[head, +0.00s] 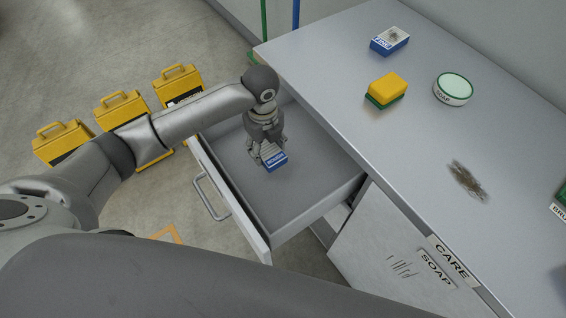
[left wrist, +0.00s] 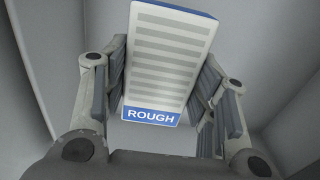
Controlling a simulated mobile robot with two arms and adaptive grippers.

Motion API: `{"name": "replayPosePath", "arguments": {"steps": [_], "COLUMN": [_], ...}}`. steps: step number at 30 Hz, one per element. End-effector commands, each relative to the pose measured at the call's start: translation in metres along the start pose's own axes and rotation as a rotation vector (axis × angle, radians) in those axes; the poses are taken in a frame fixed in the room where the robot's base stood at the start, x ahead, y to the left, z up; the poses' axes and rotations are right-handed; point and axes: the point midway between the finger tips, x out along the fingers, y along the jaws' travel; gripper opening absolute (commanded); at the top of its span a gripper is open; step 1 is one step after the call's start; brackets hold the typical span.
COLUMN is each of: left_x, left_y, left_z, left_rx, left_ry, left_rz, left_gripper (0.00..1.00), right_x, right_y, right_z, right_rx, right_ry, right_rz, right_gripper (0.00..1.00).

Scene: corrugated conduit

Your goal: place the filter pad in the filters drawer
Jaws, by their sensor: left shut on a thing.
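My left gripper (head: 270,143) reaches down into the open drawer (head: 313,200). It is shut on a pad (head: 275,161) with a white striped face and a blue band. In the left wrist view the pad (left wrist: 165,60) sits between the fingers, tilted, and its band reads "ROUGH". The pad is inside the drawer's walls, near its far end; I cannot tell whether it touches the floor. No label on the drawer is visible. The rest of the drawer looks empty. My right gripper is not in view.
On the counter (head: 330,80) are a blue-and-white block (head: 389,41), a yellow-and-green sponge (head: 385,89), a round soap tin (head: 453,89) and a dark bristly patch (head: 467,182). Several yellow cases (head: 120,113) stand on the floor left of the drawer.

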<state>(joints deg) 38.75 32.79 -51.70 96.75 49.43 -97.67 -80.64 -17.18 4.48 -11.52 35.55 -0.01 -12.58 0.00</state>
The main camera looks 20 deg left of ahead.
Motion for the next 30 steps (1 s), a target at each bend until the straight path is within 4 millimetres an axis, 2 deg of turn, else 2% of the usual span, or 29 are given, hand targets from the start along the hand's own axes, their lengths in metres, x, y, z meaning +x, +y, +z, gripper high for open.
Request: {"name": "replayPosePath", "arguments": {"steps": [9, 16, 21, 30], "left_x": [0.054, 0.073, 0.097, 0.101], "left_y": [0.001, 0.0, 0.001, 0.0], "left_z": [0.0, 0.0, 0.0, 0.0], "left_rx": [0.015, 0.015, 0.014, 0.015], "left_ry": [0.001, 0.001, 0.0, -0.001], "left_rz": [0.003, 0.002, 0.002, 0.0], "left_gripper": [0.28, 0.28, 0.28, 0.28], "right_x": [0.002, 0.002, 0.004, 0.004], "right_y": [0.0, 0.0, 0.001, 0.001], "right_z": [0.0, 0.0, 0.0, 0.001], "right_rx": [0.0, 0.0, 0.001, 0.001], "right_ry": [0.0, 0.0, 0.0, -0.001], "right_rz": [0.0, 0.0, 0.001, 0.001], "right_gripper": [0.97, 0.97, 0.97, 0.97]}}
